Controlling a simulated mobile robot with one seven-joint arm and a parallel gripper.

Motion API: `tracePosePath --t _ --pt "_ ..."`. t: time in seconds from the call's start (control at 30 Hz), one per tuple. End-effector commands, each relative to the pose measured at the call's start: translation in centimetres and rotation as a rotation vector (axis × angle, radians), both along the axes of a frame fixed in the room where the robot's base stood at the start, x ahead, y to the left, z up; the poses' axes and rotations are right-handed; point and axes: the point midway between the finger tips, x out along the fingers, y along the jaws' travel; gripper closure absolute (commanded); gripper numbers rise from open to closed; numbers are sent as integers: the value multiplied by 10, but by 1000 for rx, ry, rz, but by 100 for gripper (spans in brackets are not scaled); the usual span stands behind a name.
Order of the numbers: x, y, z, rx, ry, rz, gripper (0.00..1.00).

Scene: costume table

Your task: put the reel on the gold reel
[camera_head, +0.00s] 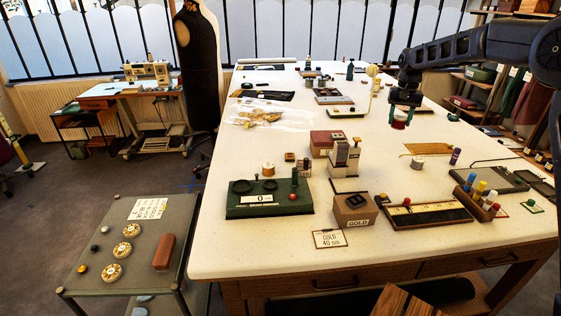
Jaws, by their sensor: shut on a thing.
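My gripper (403,108) hangs over the right middle of the white table, its teal jaws shut on a small reel (400,118) with a red band and pale ends. The held reel is clear of the other objects; its exact height above the table is hard to tell. A reel with gold-orange thread (268,169) stands upright at the back of the green board, left of my gripper. A pale reel with a yellowish rim (417,163) stands on the table below and right of my gripper. I cannot tell for certain which is the gold reel.
A grey-cream device (345,157) stands mid-table. A box marked GOLD (354,210) is in front of it, with a "GOLD 40 cm" card (329,239). A ruler board (430,212) and coloured tubes (480,193) lie to the right. Bare tabletop (250,250) is at front left.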

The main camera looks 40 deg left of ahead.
Motion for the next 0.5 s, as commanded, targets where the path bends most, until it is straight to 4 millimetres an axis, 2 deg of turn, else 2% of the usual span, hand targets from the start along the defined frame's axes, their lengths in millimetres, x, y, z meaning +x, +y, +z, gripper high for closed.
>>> tracePosePath --t 0.03,0.27,0.5 --pt "-6 20 2 2 -1 5 75" --pt "-44 112 13 2 -1 -10 75" --pt "-102 201 23 2 -1 -27 75"
